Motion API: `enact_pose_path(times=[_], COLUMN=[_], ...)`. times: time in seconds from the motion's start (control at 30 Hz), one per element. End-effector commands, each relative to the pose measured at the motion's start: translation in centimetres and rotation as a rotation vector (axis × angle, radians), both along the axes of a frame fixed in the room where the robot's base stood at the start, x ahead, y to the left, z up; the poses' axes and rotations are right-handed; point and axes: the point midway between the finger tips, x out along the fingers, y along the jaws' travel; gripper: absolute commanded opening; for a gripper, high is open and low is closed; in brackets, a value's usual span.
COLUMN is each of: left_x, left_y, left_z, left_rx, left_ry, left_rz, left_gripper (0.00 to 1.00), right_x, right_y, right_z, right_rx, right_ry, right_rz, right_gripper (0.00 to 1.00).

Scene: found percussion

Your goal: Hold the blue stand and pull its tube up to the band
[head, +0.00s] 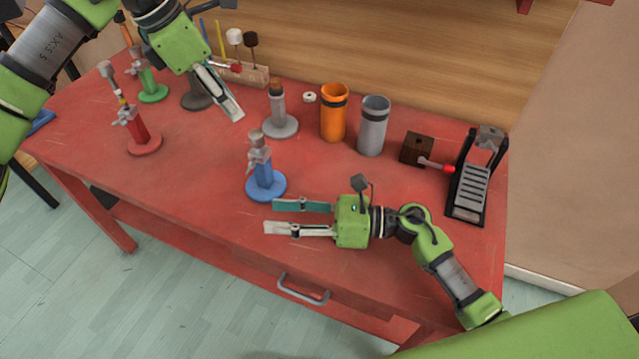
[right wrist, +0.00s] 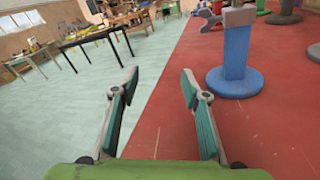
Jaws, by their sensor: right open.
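The blue stand (head: 263,172) is upright on the red table, with a round blue base, a blue column and a grey clamp. Its grey tube (head: 256,137) rises from the top; I cannot make out a band on it. In the right wrist view the blue stand (right wrist: 235,55) is right of the fingers. My right gripper (head: 270,216) is open and empty, low over the table just in front of the blue base, pointing left. It also shows in the right wrist view (right wrist: 160,78). My left gripper (head: 233,110) is above and behind the stand, pointing down, its fingers seen nearly edge-on.
A grey stand (head: 280,125), an orange can (head: 333,115) and a grey can (head: 373,128) stand behind the blue one. A red stand (head: 140,138) and a green stand (head: 150,88) are left. A black pedal (head: 470,190) is right. The front left tabletop is clear.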

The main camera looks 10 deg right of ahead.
Motion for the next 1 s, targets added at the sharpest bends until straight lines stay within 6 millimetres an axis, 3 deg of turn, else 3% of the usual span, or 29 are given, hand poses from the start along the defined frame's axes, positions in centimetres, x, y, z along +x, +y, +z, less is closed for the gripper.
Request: enact_pose_path(times=[0.1,0.2,0.4,0.57,1.0], left_x=[0.0,0.0,0.0,0.0,0.0], left_y=[0.0,0.0,0.0,0.0,0.0], left_z=[0.0,0.0,0.0,0.0,0.0], left_rx=[0.000,0.000,0.000,0.000,0.000], left_ry=[0.000,0.000,0.000,0.000,0.000], left_rz=[0.000,0.000,0.000,0.000,0.000], left_gripper=[0.28,0.28,0.28,0.28,0.28], right_x=[3.3,5.0,6.4,7.4,12.1], right_y=[-3.9,-6.4,-8.6,-7.5,-0.5], right_z=[-0.1,-0.2,-0.3,-0.3,-0.2], right_rx=[-0.037,-0.072,-0.109,-0.109,-0.108], right_ry=[-0.144,-0.230,-0.305,-0.311,-0.309], right_rz=[-0.124,-0.195,-0.258,-0.262,-0.261], right_gripper=[0.42,0.42,0.42,0.42,0.42])
